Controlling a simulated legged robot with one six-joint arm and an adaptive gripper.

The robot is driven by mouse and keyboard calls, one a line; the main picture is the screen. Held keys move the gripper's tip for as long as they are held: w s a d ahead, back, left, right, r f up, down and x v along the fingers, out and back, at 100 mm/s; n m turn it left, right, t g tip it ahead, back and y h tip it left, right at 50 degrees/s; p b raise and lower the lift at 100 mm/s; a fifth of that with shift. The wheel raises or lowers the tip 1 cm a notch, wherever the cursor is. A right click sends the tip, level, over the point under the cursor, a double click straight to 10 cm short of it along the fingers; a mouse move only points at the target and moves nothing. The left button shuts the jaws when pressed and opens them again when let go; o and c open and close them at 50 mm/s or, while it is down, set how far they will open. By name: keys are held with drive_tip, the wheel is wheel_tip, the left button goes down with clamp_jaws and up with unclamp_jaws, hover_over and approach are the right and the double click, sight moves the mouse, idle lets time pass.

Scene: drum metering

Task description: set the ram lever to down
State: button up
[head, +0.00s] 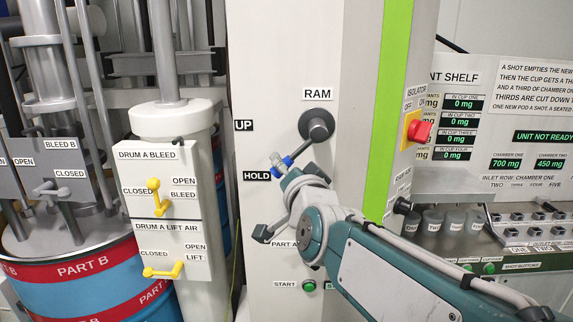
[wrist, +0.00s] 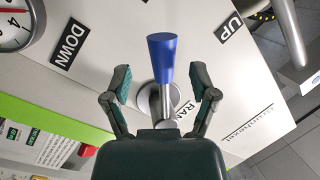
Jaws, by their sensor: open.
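The ram lever's dark round hub (head: 316,125) is on the white panel under the RAM label (head: 317,94). Its arm slants down and left, towards the HOLD label (head: 257,173). In the wrist view the lever's blue tapered handle (wrist: 161,58) points up the picture, between the UP label (wrist: 230,28) and the DOWN label (wrist: 70,46). My gripper (wrist: 166,89) is open, one finger each side of the lever, with gaps and no visible contact. In the head view my arm hides the panel below the lever, and DOWN is not seen.
A red and yellow isolator switch (head: 416,131) is right of the green stripe. Yellow drum A bleed (head: 154,187) and lift air (head: 164,270) handles are at left. A round gauge (wrist: 14,27) is in the wrist view's upper left corner. A green start button (head: 309,285) is low on the panel.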

drive_tip(key=shift+w+a, duration=0.3)
drive_tip(key=shift+w, duration=0.2)
drive_tip(key=shift+w+a, duration=0.25)
drive_tip(key=shift+w, duration=0.25)
drive_tip(key=shift+d, duration=0.1)
drive_tip(key=shift+d, duration=0.1)
clamp_jaws()
